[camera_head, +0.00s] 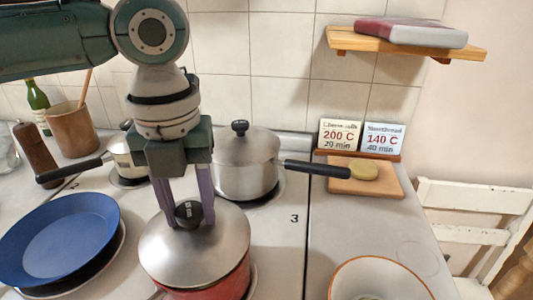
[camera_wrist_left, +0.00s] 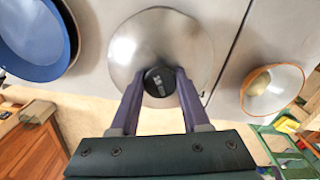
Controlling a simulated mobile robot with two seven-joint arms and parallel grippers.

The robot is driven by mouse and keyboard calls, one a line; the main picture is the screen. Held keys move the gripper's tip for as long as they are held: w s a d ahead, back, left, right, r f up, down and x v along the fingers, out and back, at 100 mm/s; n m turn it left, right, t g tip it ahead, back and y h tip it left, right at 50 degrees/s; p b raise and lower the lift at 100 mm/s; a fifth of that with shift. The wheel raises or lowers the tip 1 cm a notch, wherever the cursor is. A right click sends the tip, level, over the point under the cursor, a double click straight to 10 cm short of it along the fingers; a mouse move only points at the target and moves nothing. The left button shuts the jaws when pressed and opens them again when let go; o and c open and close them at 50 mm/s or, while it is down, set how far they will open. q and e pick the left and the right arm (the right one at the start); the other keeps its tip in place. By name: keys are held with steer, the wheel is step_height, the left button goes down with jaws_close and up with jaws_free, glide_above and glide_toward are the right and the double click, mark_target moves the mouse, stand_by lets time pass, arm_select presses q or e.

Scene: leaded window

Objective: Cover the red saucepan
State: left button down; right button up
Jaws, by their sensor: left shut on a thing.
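The red saucepan (camera_head: 213,285) stands at the front of the hob, and only its red side shows below the lid. A steel lid (camera_head: 165,250) with a black knob is over its top; I cannot tell whether it rests fully on the rim. My left gripper (camera_head: 188,215) is above the lid, its purple fingers shut on the black knob. In the left wrist view the lid (camera_wrist_left: 130,45) lies beyond the fingers, with its knob between the fingertips (camera_wrist_left: 158,82). The lid hides the pan's inside. My right gripper is not in view.
A lidded steel saucepan (camera_head: 245,170) stands just behind, its black handle pointing right. A blue pan (camera_head: 60,240) is at the left. A white bowl (camera_head: 375,280) with an orange rim is at the front right. A wooden board (camera_head: 385,185) lies behind it.

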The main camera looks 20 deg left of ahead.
arm_select(q)
steer(key=shift+p, duration=0.65)
stand_by(1.0)
steer(key=shift+f, duration=0.6)
stand_by(1.1)
jaws_free()
stand_by(0.7)
step_height(320, 180, up, 7)
steer(key=p, duration=0.8)
steer(key=shift+r, duration=0.1)
stand_by(0.5)
